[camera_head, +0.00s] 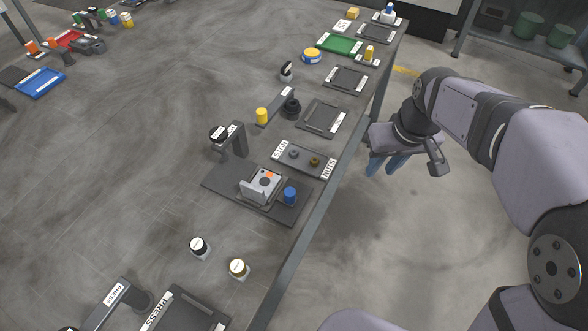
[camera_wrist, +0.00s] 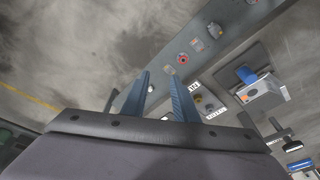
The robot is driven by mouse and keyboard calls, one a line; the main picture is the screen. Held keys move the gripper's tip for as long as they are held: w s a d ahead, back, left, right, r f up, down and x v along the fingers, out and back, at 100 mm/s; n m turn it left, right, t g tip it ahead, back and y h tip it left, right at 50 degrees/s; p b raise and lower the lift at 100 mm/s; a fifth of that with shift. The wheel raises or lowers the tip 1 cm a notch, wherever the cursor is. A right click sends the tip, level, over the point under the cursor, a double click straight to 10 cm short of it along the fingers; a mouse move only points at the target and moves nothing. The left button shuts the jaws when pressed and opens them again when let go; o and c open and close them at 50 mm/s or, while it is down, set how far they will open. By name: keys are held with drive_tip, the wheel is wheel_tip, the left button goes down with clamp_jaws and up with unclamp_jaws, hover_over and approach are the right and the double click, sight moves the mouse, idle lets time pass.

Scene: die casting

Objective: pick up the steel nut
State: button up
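The steel nut (camera_head: 294,153) is a small grey ring lying in a dark shallow tray (camera_head: 304,164) labelled NUTS. A brass-coloured nut (camera_head: 315,162) lies to its right in the same tray. In the wrist view the tray (camera_wrist: 206,104) is small and lies beyond and right of my fingers; which nut is which is hard to tell there. My gripper (camera_head: 386,164) hangs past the table's right edge, over the floor, apart from the tray. Its two blue fingers (camera_wrist: 160,84) stand apart with nothing between them.
A fixture block (camera_head: 262,184) and a blue cylinder (camera_head: 290,196) stand on a dark plate just in front of the tray. A post with a black top (camera_head: 218,133) stands left. A dark empty tray (camera_head: 324,118) lies behind. The floor (camera_head: 420,240) below my gripper is clear.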

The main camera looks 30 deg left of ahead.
drive_tip(key=w+a+f+n+y+b, duration=0.1)
drive_tip(key=a+f+n+b, duration=0.2)
drive_tip(key=a, duration=0.7)
drive_tip(key=n+y+b, duration=0.1)
drive_tip(key=n+b, duration=0.1)
drive_tip(key=b, duration=0.2)
approach(295, 153)
drive_tip(key=shift+x, duration=3.8)
drive_tip(key=shift+d, duration=0.1)
clamp_jaws()
